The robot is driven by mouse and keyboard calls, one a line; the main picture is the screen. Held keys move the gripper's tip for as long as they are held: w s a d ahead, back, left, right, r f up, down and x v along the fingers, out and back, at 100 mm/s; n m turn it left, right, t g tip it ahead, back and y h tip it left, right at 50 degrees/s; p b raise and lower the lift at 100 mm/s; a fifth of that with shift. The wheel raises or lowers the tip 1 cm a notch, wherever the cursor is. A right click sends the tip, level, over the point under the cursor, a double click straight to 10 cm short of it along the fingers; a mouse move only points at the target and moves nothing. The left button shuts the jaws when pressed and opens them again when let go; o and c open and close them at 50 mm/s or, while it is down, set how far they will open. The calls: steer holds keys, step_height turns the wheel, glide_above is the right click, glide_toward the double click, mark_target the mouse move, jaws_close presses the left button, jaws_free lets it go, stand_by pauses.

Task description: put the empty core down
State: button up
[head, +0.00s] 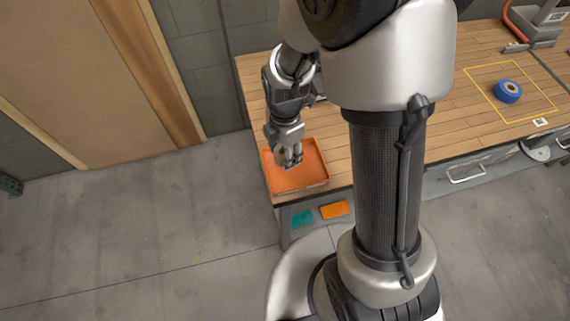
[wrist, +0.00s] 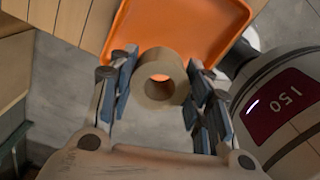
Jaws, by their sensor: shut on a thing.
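The empty core is a brown cardboard ring (wrist: 174,62). In the wrist view it sits between the blue-padded fingers of my gripper (wrist: 160,75), with its hole facing the camera. My gripper is shut on it. In the head view my gripper (head: 288,160) points down over the orange tray (head: 318,165) at the table's left front corner. The core cannot be made out there. The tray also shows in the wrist view (wrist: 200,25), beyond the core. Its visible floor is bare. I cannot tell whether the core touches it.
The wooden table (head: 340,180) carries a blue roll (head: 508,91) inside a yellow outlined square at the right. A teal patch (head: 302,217) and an orange patch (head: 335,209) are below the table's front edge. Open floor lies to the left.

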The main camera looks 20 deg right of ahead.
steer(key=shift+f+b, duration=0.8)
steer(key=shift+f, duration=2.2)
steer(key=shift+f, duration=0.1)
steer(key=shift+f, duration=0.15)
steer(key=o, duration=0.9)
steer(key=shift+c, duration=0.2)
steer(key=s+d+r+m+t+p, duration=0.1)
steer(key=s+r+m, duration=0.15)
steer(key=r, duration=0.65)
steer(key=s+r+m+t+p, duration=0.15)
steer(key=r+m, duration=0.25)
steer(key=r, duration=0.4)
steer(key=s+d+r+m+p, duration=0.15)
steer(key=r+m, duration=0.25)
steer(key=r, duration=0.5)
steer(key=s+r+m+t, duration=0.2)
steer(key=s+r+m, duration=0.4)
steer(key=s+m, duration=0.3)
steer(key=shift+s+d+m, duration=0.2)
steer(key=shift+s+m, duration=0.1)
steer(key=shift+m, duration=0.65)
